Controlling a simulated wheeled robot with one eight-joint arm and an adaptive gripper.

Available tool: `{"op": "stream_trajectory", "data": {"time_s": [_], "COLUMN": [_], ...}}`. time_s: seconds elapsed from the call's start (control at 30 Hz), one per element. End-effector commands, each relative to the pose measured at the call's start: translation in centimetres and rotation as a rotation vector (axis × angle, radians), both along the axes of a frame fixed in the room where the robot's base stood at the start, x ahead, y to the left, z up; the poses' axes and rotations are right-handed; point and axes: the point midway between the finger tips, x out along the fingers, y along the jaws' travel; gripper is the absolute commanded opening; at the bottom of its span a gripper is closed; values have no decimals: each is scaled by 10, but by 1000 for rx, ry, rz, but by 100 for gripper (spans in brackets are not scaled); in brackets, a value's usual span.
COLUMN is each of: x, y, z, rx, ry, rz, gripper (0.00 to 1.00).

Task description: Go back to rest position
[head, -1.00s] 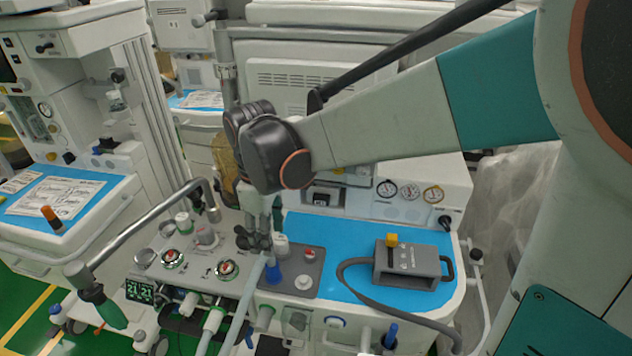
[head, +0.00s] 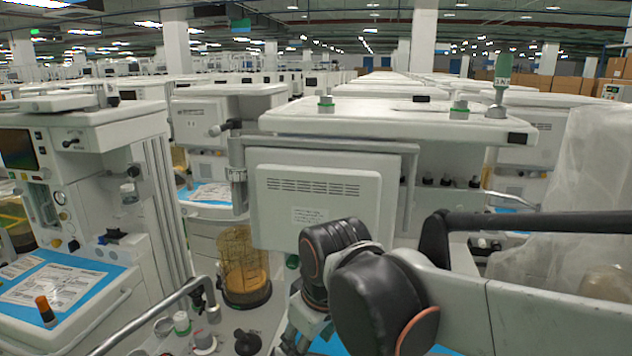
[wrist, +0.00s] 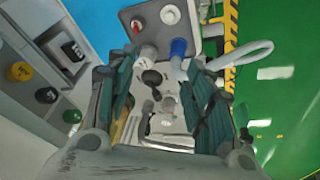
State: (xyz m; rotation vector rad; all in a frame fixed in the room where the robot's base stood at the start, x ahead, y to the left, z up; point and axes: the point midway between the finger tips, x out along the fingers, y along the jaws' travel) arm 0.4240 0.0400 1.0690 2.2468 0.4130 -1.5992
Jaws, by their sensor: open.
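My gripper (wrist: 160,80) is open in the wrist view, its two teal-padded fingers apart with nothing held between them. Past the fingers I see the grey panel (wrist: 192,16) with a white knob and a blue connector, and white cart surfaces. In the head view my gripper (head: 300,328) is only partly seen at the bottom edge, below the dark wrist joints, and it points downward. Its fingertips are not clear there. The anaesthesia cart (head: 390,122) stands behind my arm; most of its worktop is hidden or below the picture.
A second cart (head: 85,128) with a blue, paper-covered top stands at the left. A bent metal handle (head: 165,308) rises at the lower left. An amber canister (head: 243,265) stands left of my wrist. Plastic sheeting (head: 570,190) hangs at the right. Green floor (wrist: 280,60) shows in the wrist view.

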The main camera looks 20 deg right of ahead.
Motion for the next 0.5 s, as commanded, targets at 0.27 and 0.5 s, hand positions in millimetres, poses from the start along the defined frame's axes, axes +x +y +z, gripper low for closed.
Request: {"op": "stream_trajectory", "data": {"time_s": [0.27,0.5], "x": [-34,-53], "y": [-23,-36], "z": [6,6], "rx": [85,156], "ry": [-147,-248], "rz": [-229,-377], "gripper": [48,48]}}
